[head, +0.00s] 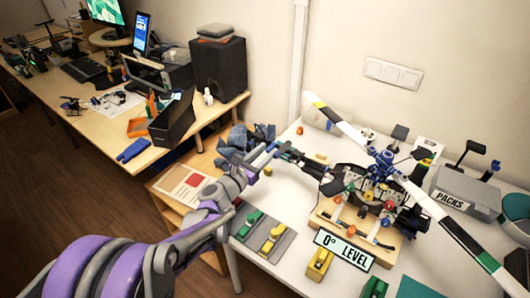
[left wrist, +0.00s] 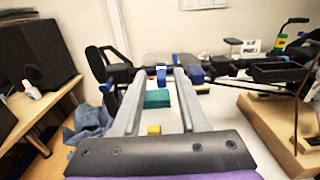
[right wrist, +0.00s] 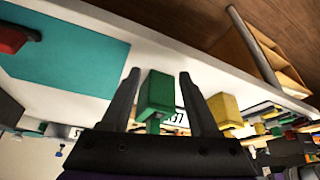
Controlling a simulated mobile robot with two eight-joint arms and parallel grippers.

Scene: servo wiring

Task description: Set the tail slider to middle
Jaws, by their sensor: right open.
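The helicopter rotor rig (head: 375,180) stands on a wooden base (head: 345,237) on the white table, behind a "0° LEVEL" sign (head: 343,249). A dark tail boom runs left from it. My left gripper (head: 270,152) is by the boom's left end. In the left wrist view its fingers (left wrist: 160,75) stand apart, with small blue parts and a dark bar beyond the tips. My right gripper (right wrist: 157,78) is open around or just short of a green block (right wrist: 157,92); contact is unclear. A yellow block (right wrist: 225,110) is beside it. I cannot tell which part is the tail slider.
A grey pad (head: 266,238) with green and yellow pieces lies at the table's left front. A PACKS box (head: 465,192) is at the right. A teal mat (right wrist: 65,55) lies near my right gripper.

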